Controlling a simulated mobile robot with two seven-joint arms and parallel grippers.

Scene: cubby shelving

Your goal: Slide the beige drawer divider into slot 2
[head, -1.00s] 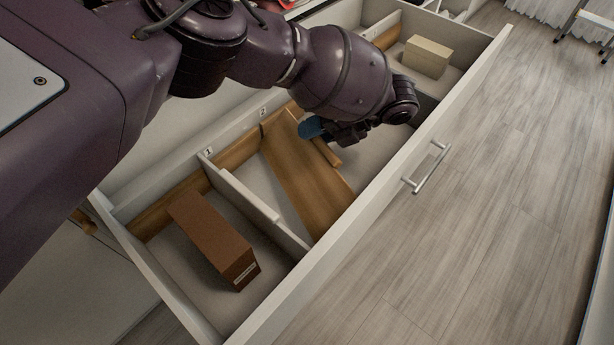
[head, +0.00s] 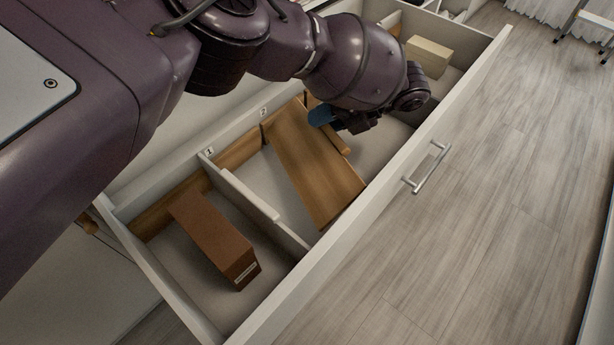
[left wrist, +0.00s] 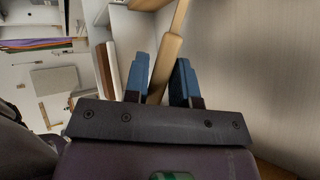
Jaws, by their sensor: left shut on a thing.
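The wood-coloured drawer divider (head: 312,168) is a long flat board inside the open drawer. It slants across the compartment beside the label 2 (head: 263,111), its upper end near the back wall and its lower end near the front wall. A narrow wooden strip runs along its right side. My left gripper (head: 326,120) is at this right side, with one blue finger showing. In the left wrist view the blue fingers (left wrist: 160,82) stand either side of a tan wooden part of the divider (left wrist: 167,58). Whether the board sits in a groove cannot be told. My right gripper is not in view.
A white partition (head: 248,198) stands near label 1 (head: 209,151). A brown box (head: 213,240) lies in the left compartment, and a beige box (head: 428,56) lies in the far right one. The drawer front (head: 385,178) has a metal handle (head: 428,168).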

